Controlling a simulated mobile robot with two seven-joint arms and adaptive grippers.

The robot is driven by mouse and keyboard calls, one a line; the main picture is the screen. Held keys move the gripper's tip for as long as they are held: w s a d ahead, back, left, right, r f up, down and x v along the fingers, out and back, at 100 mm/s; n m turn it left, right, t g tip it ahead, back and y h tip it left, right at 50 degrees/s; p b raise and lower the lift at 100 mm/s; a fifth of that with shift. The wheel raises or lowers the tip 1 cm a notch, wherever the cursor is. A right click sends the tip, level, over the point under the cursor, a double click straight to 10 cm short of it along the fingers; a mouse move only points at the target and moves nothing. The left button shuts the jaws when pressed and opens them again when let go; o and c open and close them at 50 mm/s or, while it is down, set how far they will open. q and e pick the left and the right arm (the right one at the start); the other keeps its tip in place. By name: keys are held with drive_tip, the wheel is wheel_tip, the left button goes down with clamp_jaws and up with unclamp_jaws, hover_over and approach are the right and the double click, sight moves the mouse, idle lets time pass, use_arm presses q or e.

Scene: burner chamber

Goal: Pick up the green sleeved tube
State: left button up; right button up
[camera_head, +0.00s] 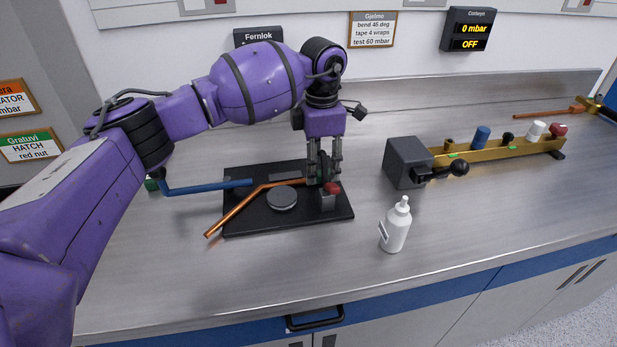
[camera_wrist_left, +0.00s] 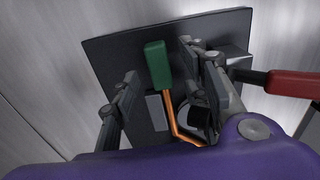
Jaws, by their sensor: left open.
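The green sleeved tube is a bent copper tube (camera_head: 235,208) lying across a black plate. Its green sleeve (camera_wrist_left: 158,65) shows clearly in the left wrist view, with the orange tube (camera_wrist_left: 169,108) running from it toward the bottom. My left gripper (camera_head: 323,177) points down over the plate's right part. In the left wrist view my left gripper (camera_wrist_left: 160,88) is open, with one finger on each side of the sleeve and tube. I see gaps on both sides there. In the head view the fingers partly hide the sleeve. My right gripper is not in view.
A white bottle (camera_head: 395,226) and a dark block with a brass manifold (camera_head: 408,163) stand to the right.

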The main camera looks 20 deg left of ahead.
use_arm(q)
drive_tip(key=shift+f, duration=1.1)
clamp_jaws()
drive_tip(key=shift+r, duration=0.1)
